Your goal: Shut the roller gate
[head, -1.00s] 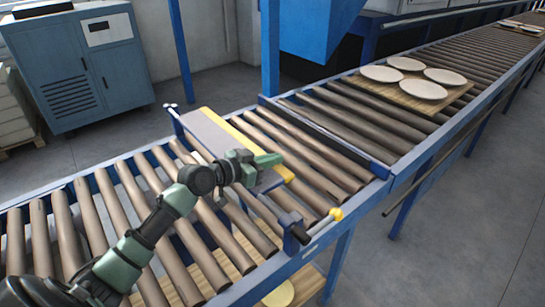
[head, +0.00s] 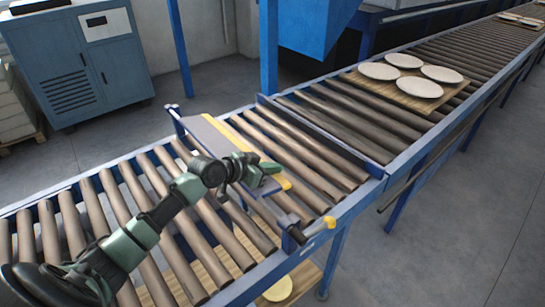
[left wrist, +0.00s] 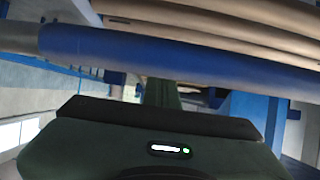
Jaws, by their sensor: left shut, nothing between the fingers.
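The roller gate (head: 213,138) is a grey panel with a yellow edge, lying across the rollers in the head view. In the left wrist view a blue and grey bar (left wrist: 200,55) crosses in front of the green gripper body, hiding most of the fingers. My right gripper is not in view.
The roller conveyor (head: 345,222) runs from lower left to upper right between blue rails. A wooden board (head: 393,93) with several white plates (head: 418,87) rests on the rollers beyond the gate. A blue cabinet (head: 80,62) stands at the back left. The floor at right is clear.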

